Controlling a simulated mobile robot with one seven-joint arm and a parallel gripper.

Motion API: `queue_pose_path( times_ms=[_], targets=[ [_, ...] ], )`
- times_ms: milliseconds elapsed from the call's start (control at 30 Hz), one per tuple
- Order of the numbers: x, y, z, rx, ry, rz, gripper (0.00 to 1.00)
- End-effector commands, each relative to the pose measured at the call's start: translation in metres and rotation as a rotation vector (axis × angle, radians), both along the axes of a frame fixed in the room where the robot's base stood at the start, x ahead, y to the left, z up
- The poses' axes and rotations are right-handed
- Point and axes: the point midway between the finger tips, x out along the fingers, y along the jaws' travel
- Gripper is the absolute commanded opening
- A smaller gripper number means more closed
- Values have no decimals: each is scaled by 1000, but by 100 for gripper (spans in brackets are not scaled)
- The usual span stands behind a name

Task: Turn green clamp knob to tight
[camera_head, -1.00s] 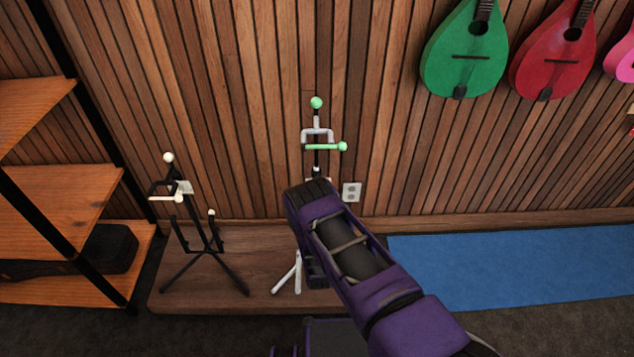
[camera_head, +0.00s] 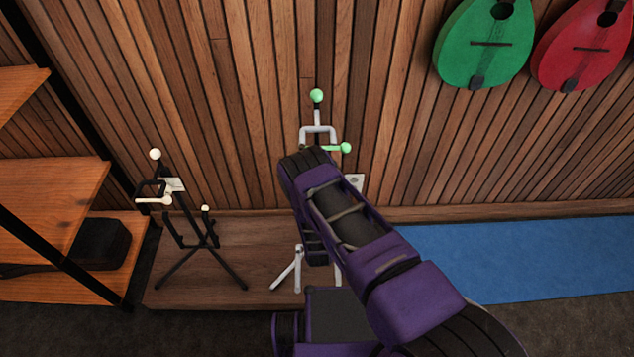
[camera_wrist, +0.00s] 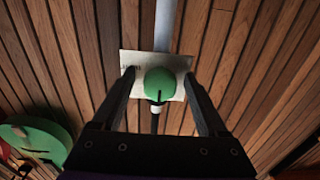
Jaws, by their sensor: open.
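In the wrist view a round green knob (camera_wrist: 160,84) with a dark mark sits in front of a pale plate (camera_wrist: 130,65). My gripper (camera_wrist: 159,76) is open, with one finger on each side of the knob; I cannot tell whether they touch it. In the head view a stand has a green ball (camera_head: 317,96) on top, a grey yoke (camera_head: 318,129) and a green-ended side bar (camera_head: 346,147). My arm hides the stand's middle and my gripper there.
A second stand (camera_head: 195,235) with white knobs stands at the left on a low wooden platform (camera_head: 260,265). Wooden shelves (camera_head: 55,200) are at the far left. Green (camera_head: 482,45) and red (camera_head: 582,50) instruments hang on the slatted wall. A blue mat (camera_head: 500,262) lies right.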

Motion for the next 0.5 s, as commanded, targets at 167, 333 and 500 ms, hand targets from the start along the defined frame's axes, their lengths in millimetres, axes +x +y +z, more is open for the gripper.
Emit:
queue_pose_path(
  times_ms=[167,333,500],
  targets=[
    [-1,0,0,0,0,0,76],
    [0,0,0,0,0,0,67],
    [0,0,0,0,0,0,36]
  ],
)
